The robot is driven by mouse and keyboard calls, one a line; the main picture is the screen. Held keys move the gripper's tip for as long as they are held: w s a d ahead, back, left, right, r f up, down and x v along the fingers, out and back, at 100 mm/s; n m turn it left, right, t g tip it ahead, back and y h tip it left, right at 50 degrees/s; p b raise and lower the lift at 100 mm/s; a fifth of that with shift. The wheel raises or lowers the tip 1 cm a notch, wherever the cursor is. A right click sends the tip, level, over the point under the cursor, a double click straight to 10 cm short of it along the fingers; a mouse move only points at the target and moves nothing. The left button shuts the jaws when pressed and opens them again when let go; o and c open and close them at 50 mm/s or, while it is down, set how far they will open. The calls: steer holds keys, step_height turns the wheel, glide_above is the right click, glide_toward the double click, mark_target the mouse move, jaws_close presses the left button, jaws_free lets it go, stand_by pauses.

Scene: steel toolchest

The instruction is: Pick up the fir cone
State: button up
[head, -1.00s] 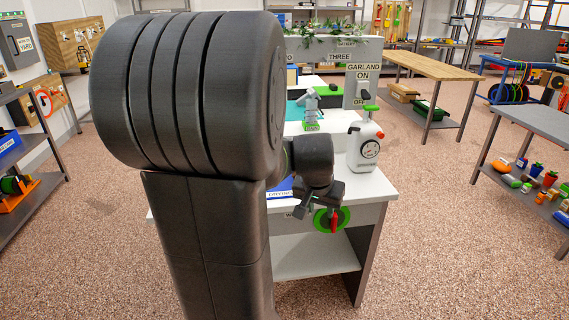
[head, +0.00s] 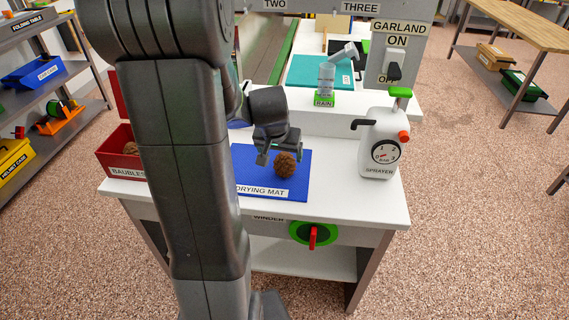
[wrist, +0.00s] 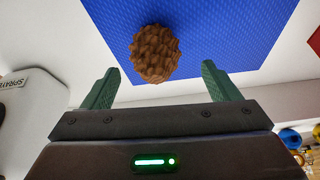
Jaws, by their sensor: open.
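The fir cone (head: 285,165) is brown and scaly and sits on the blue drying mat (head: 290,190) on the white bench. In the wrist view the cone (wrist: 155,54) lies ahead of my gripper (wrist: 160,82), roughly midway between the two green fingers and slightly beyond their tips. I cannot tell from the head view whether a finger touches the cone.
A white sprayer (head: 381,145) stands to the right of the mat. A red baubles box (head: 120,170) is at the left, partly behind my arm. The bench between mat and sprayer is clear.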

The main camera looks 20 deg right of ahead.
mark_target(284, 165)
steer(key=shift+s+x, duration=0.15)
steer(key=shift+x, duration=0.9)
steer(key=shift+s+x, duration=0.15)
steer(key=shift+x, duration=0.95)
steer(key=shift+s+x, duration=0.2)
steer(key=shift+x, duration=0.85)
steer(key=shift+d+f, duration=0.1)
steer(key=c, duration=1.1)
steer(key=shift+o, duration=0.2)
step_height(284, 165, up, 10)
steer(key=shift+f+p, duration=0.2)
steer(key=shift+p, duration=0.25)
steer(key=w+a+r+p, duration=0.1)
steer(key=w+a+r, duration=0.3)
steer(key=a, duration=0.4)
steer(key=w+a+r, duration=0.3)
steer(key=w+a, duration=0.1)
steer(key=a, duration=0.3)
steer(key=w+a, duration=0.3)
steer(key=a, duration=0.4)
steer(key=w+a+f+b, duration=0.1)
steer(key=w+a, duration=0.3)
steer(key=a, duration=0.3)
steer(key=shift+w+d+f, duration=0.1)
steer(key=shift+w+f, duration=0.05)
steer(key=shift+w, duration=0.05)
